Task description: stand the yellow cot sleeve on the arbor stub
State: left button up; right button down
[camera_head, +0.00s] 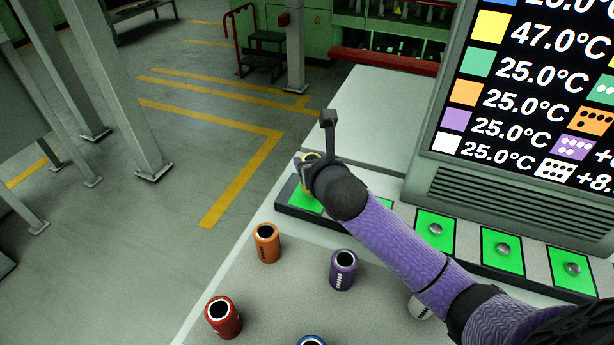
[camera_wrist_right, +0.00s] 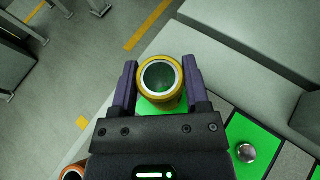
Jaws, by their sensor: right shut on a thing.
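The yellow cot sleeve (camera_wrist_right: 162,98) is upright between the two fingers of my right gripper (camera_wrist_right: 160,88), which is shut on it. Its open bore faces the wrist camera and shows green-grey inside. In the head view only a sliver of the yellow sleeve (camera_head: 311,157) shows beside my right gripper (camera_head: 306,163), above the leftmost green pad (camera_head: 303,201). A stub under the sleeve is hidden, and I cannot tell whether the sleeve is around it or above it. My left gripper is out of view.
Bare metal stubs (camera_head: 435,229) stand on the green pads to the right. Orange (camera_head: 267,245), purple (camera_head: 343,272) and red (camera_head: 222,318) sleeves stand on the grey mat, with blue and white ones partly visible. A display panel (camera_head: 540,100) rises behind at the right.

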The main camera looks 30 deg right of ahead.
notch_tip(320, 180, down, 2)
jog(key=shift+f+b, duration=0.2)
jog(key=shift+b, duration=0.15)
jog(key=shift+r, duration=0.15)
jog(key=shift+c, duration=0.3)
grip_release()
jog(key=shift+r, duration=0.1)
jog(key=p+v, duration=0.4)
jog(key=v, duration=0.8)
jog(key=shift+p, duration=0.3)
